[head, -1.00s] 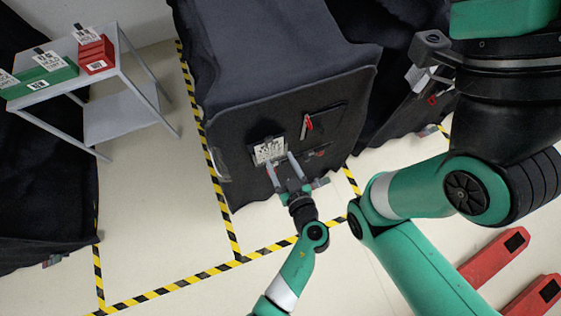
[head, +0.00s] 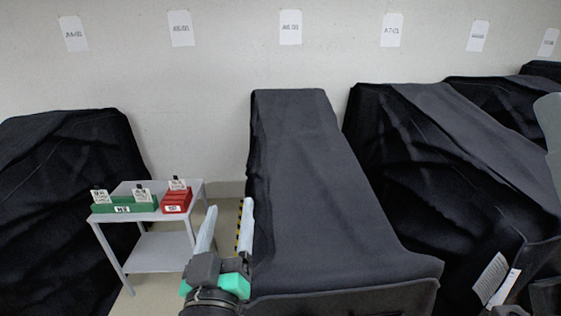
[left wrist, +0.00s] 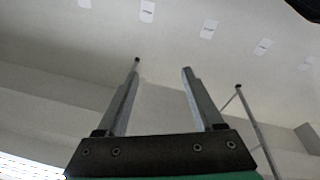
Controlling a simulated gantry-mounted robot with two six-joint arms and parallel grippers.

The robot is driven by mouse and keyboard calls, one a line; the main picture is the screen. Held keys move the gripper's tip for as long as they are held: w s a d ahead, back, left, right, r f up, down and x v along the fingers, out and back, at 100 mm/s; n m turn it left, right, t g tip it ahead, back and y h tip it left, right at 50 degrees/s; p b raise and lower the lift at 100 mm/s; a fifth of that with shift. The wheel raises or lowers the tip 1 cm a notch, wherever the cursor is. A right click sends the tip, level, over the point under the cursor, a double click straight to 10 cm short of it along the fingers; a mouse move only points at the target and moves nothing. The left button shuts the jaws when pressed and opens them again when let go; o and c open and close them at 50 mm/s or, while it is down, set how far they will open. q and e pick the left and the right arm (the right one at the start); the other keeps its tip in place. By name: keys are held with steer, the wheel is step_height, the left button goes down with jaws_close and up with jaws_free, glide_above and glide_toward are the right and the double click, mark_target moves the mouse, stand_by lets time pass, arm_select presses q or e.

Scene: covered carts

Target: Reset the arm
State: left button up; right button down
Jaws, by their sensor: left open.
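My left gripper (head: 228,228) is raised upright at the bottom centre of the head view, its two fingers spread apart with nothing between them. In the left wrist view the same gripper (left wrist: 160,65) shows two open, empty fingers in front of the wall and ceiling area. My right gripper cannot be made out in the head view. A pale part at the right edge cannot be identified for certain.
A black-covered cart (head: 320,210) stands just right of my left gripper. A grey table (head: 150,214) with a green box (head: 120,206) and a red box (head: 176,201) stands to the left. More covered carts stand at the far left (head: 60,210) and right (head: 430,170).

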arm_select(q)
steer(key=s+a+r+m+t+h+p, duration=0.15)
steer(key=s+a+r+t, duration=0.3)
steer(key=s+r, duration=0.55)
steer(key=s+a+r+m+t+h+p, duration=0.1)
steer(key=s+a+r+m+t+p, duration=0.15)
steer(key=s+a+r, duration=0.8)
steer(key=w+d+r+p, duration=0.2)
steer(key=r+p, duration=0.2)
steer(key=r, duration=0.2)
steer(key=w+d+r+p, duration=0.2)
steer(key=d+r+p, duration=0.1)
steer(key=r+p, duration=0.2)
step_height(320, 180, up, 2)
steer(key=shift+w+d+r+m, duration=0.1)
steer(key=shift+w+d+m, duration=0.1)
steer(key=shift+m, duration=0.1)
